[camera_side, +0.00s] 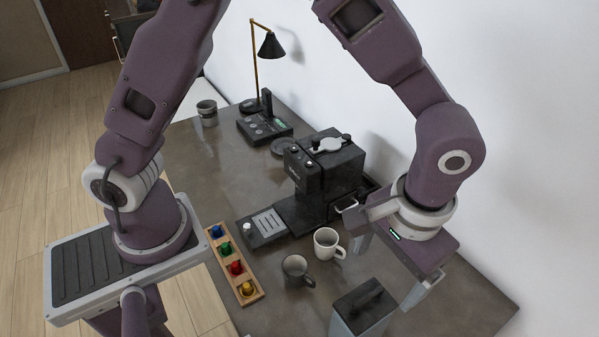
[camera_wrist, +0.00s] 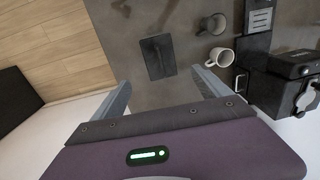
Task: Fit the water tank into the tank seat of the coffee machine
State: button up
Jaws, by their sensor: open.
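The water tank (camera_side: 362,308) stands upright on the counter near the front edge of the side view. It has grey, see-through-looking walls and a dark lid with a bar handle. In the wrist view its dark lid (camera_wrist: 158,57) lies beyond my fingertips, roughly between them. My gripper (camera_side: 390,268) is open and empty, above and apart from the tank. Its fingers also show in the wrist view (camera_wrist: 161,82). The black coffee machine (camera_side: 325,172) stands farther back against the wall side. The tank seat seems to be the low dark frame (camera_side: 372,188) at its right, partly hidden by my arm.
A white mug (camera_side: 326,243) and a dark mug (camera_side: 296,270) stand between tank and machine. A wooden rack (camera_side: 236,268) holds several coloured capsules. A lamp (camera_side: 270,45), a black device (camera_side: 264,128) and a grey cup (camera_side: 207,113) are farther back. The counter (camera_side: 205,165) is clear at left.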

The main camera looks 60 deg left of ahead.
jog(key=s+a+r+t, duration=0.2)
jog(key=s+a+r, duration=0.1)
jog(key=a+r, duration=0.5)
jog(key=s+a+r+t+h, duration=0.1)
jog(key=s+a+r, duration=0.2)
jog(key=a+r, duration=0.5)
jog(key=shift+s+a+t, duration=0.4)
jog(key=shift+a, duration=0.4)
jog(key=shift+o, duration=0.8)
jog(key=s+a+t, duration=0.1)
jog(key=s+a, duration=0.2)
jog(key=s, duration=0.2)
jog(key=shift+s+a+t, duration=0.3)
jog(key=shift+s+t, duration=0.1)
jog(key=shift+o, duration=0.6)
jog(key=shift+s, duration=0.15)
